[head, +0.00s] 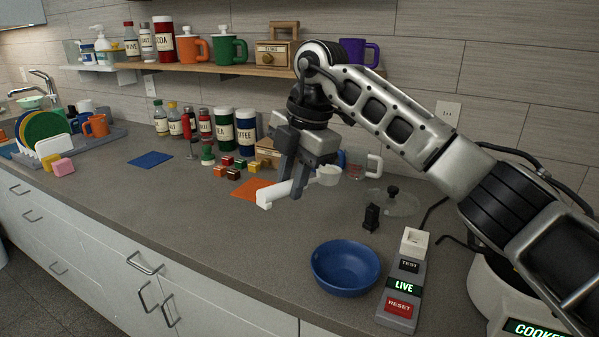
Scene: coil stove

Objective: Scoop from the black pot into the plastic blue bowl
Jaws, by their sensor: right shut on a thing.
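My right gripper (291,190) is shut on a white scoop (328,176) and holds it above the counter, with its fingers pointing down. The scoop's handle end points left and its round cup is on the right. The blue bowl (345,268) stands on the counter at the front, below and right of the gripper, and looks empty. No black pot shows clearly. A white cooker (487,296) stands at the lower right, and my right arm covers much of it. My left gripper is out of view.
A grey switch box (402,290) with a lit LIVE label stands right of the bowl. A clear lid (393,204) lies behind it. Jars (245,132), small blocks and an orange mat (253,189) are behind the gripper. The counter left of the bowl is clear.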

